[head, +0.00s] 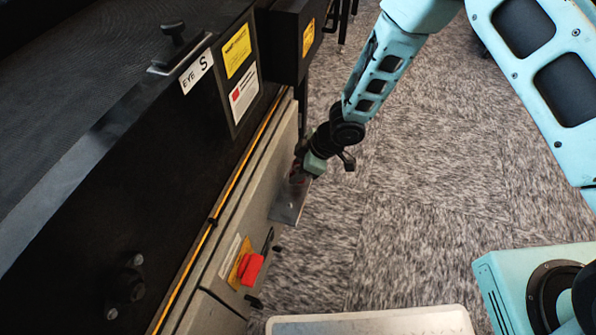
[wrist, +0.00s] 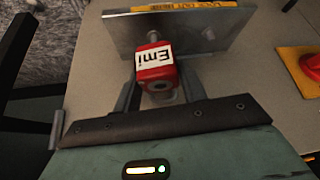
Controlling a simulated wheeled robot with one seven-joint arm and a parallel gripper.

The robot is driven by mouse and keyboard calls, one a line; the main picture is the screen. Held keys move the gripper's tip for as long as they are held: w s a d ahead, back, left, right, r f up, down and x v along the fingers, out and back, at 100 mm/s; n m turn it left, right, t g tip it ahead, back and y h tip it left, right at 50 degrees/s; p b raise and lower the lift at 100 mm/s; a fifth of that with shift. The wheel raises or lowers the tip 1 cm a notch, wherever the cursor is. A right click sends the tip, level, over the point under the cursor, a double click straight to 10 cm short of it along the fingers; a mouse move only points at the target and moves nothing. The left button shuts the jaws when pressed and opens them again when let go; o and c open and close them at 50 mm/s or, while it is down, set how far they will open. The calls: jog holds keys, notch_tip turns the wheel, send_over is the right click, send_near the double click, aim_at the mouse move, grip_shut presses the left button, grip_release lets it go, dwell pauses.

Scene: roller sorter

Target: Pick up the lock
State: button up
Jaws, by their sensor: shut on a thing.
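The lock is a red padlock (wrist: 157,82) with a white label reading "Emi", seen in the wrist view. My gripper (wrist: 161,98) has its two fingers on either side of the red body and is shut on it. The shackle points up toward a grey metal plate (wrist: 200,38) just behind the lock. I cannot tell whether the shackle is still through the plate. In the head view my gripper (head: 301,172) is at the side of the machine, by the plate (head: 289,203), and the lock is mostly hidden there.
A red rotary switch (head: 250,268) on a yellow backing is on the machine's beige panel, below the plate; it also shows at the wrist view's right edge (wrist: 312,66). The dark machine (head: 110,170) fills the left side.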

notch_tip(320, 180, up, 20)
jog(key=p, duration=1.2)
jog(key=shift+f, duration=0.2)
